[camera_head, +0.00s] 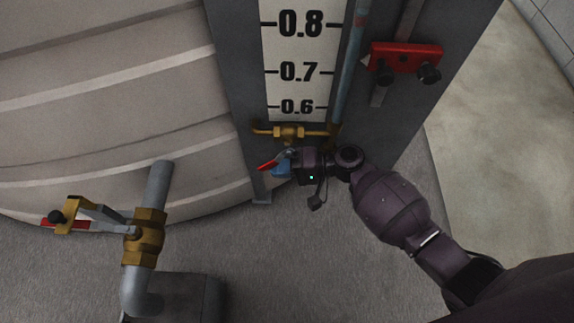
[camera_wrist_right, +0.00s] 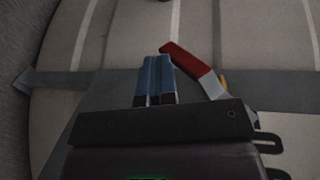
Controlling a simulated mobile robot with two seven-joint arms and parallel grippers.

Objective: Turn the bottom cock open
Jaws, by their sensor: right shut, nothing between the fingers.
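The bottom cock has a red-tipped lever (camera_head: 268,165) below the brass fitting (camera_head: 289,132) at the foot of the level gauge. In the right wrist view the lever (camera_wrist_right: 187,57) slants, its red end up and left and its pale metal part down and right. My right gripper (camera_head: 279,170) is beside the lever in the head view. Its blue fingers (camera_wrist_right: 155,78) are shut together with nothing between them, just left of the lever. I cannot tell whether they touch it. The cock's body is mostly hidden behind my gripper. My left gripper is not in view.
The gauge board (camera_head: 301,60) stands above the cock, with a pipe (camera_head: 350,70) on its right. A large ribbed tank (camera_head: 110,100) fills the left. A brass valve (camera_head: 146,237) on a grey pipe stands at lower left. A red block (camera_head: 405,56) is at upper right.

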